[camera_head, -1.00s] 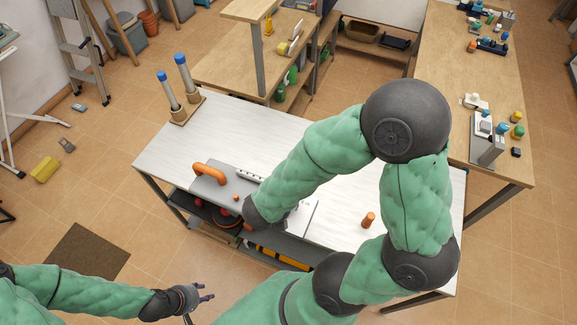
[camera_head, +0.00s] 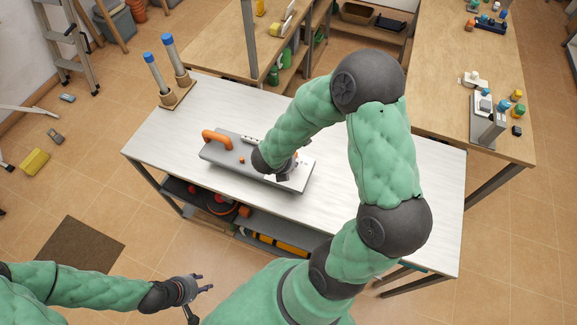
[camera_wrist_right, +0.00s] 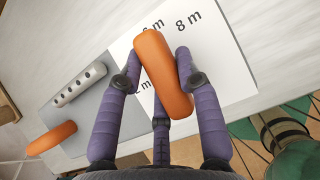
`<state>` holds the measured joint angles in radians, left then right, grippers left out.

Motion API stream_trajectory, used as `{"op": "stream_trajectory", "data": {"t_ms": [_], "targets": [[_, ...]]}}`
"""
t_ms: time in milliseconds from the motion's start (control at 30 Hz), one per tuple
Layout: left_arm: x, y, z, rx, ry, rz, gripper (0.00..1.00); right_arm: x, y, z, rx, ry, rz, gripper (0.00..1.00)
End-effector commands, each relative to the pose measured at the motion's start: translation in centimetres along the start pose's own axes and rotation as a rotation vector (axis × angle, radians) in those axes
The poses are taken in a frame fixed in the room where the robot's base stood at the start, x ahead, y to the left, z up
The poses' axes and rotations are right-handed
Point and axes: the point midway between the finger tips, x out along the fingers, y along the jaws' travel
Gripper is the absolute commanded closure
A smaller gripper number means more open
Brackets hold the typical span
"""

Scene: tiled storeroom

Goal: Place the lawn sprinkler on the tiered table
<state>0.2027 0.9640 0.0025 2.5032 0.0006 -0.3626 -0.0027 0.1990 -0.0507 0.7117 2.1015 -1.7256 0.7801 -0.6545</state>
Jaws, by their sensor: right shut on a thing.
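The lawn sprinkler (camera_head: 225,157) is a long grey body with a perforated tube, a white panel with metre marks and an orange arched handle at its left end. It is at the white workbench (camera_head: 345,230); whether it touches the top is unclear. My right gripper (camera_head: 288,168) is over its right end, partly hidden by my arm. In the right wrist view my right gripper (camera_wrist_right: 163,75) is shut around an orange grip (camera_wrist_right: 165,80) over the white panel. My left gripper (camera_head: 201,285) is open and empty over the floor. The tiered wooden table (camera_head: 215,50) stands behind.
Two blue-capped posts on a wooden base (camera_head: 176,92) stand at the bench's back left corner. A lower shelf (camera_head: 245,237) holds tools. Another wooden table (camera_head: 440,100) with small items is at the right. The bench's left front is clear.

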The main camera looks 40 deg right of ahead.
Motion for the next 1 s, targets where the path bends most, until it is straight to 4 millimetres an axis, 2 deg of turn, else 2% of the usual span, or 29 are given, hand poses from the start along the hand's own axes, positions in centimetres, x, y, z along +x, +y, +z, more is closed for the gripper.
{"op": "stream_trajectory", "data": {"t_ms": [267,467,900,933,1000], "targets": [[0.6,-0.2,0.0,0.000,0.000,0.000,0.60,1.9,0.4,0.2,0.003,-0.002,0.000,1.00],[1.8,-0.6,-0.1,0.000,0.000,0.000,0.60,4.1,0.4,-1.3,0.001,-0.002,0.001,1.00],[2.1,-0.7,-0.1,0.000,0.000,0.000,0.60,4.4,0.4,-1.5,0.003,-0.003,0.002,1.00],[2.0,-0.7,-0.1,0.000,0.000,0.000,0.60,4.4,0.3,-1.6,0.000,-0.001,0.000,0.60],[2.0,-0.7,-0.1,0.000,0.000,0.000,0.60,4.3,0.3,-1.6,0.000,-0.001,0.000,0.42]]}}
